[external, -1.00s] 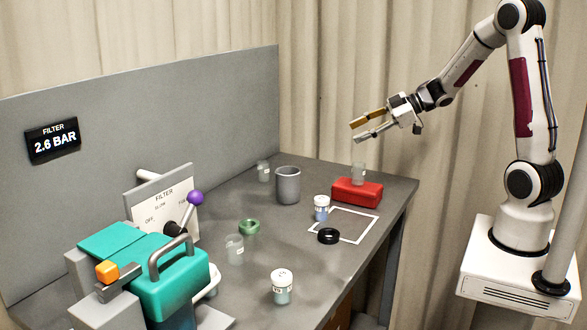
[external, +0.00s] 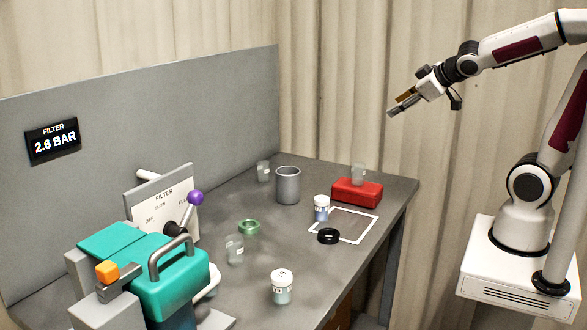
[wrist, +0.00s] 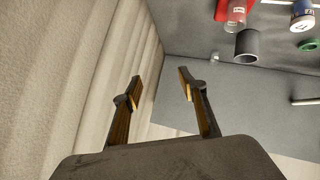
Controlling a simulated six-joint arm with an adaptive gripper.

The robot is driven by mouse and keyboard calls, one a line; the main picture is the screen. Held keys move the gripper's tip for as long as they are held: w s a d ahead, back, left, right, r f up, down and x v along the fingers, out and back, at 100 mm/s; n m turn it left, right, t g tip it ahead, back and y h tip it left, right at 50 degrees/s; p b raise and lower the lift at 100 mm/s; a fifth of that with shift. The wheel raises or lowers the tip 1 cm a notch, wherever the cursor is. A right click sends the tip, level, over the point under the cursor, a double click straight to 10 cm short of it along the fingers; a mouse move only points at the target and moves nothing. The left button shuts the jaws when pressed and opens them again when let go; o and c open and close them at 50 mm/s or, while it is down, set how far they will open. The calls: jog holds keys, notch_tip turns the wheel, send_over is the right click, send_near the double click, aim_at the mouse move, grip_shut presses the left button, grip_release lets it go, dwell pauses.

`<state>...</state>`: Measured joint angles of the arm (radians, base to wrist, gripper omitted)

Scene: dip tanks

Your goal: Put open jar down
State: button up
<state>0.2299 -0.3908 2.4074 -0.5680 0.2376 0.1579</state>
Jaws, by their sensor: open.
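A clear open jar (external: 358,175) stands upright on top of the red box (external: 343,195) at the back right of the table. The same jar (wrist: 236,20) shows at the top of the wrist view. My gripper (external: 396,106) is up in the air, above and to the right of the red box, well apart from the jar. In the wrist view my gripper (wrist: 160,88) has its two fingers spread with nothing between them. Two other clear lidless jars stand on the table, one at the back (external: 263,172) and one near the middle (external: 235,251).
A grey cup (external: 288,186) stands left of the red box. Lidded jars stand by the white outline (external: 361,239) and at the front (external: 281,290). A black ring (external: 328,236) and green ring (external: 248,227) lie on the table. The teal filter machine (external: 170,285) fills the front left.

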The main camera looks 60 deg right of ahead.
jog(key=s+a+f+g+y, duration=0.2)
jog(key=s+a, duration=0.4)
jog(key=s, duration=0.2)
jog(key=s+a+f+m+g+y, duration=0.1)
jog(key=s+a+f+g+y, duration=0.1)
jog(key=s+a, duration=0.4)
jog(key=s+f, duration=0.1)
jog(key=s, duration=0.2)
jog(key=shift+s+a, duration=0.25)
jog(key=shift+a, duration=0.15)
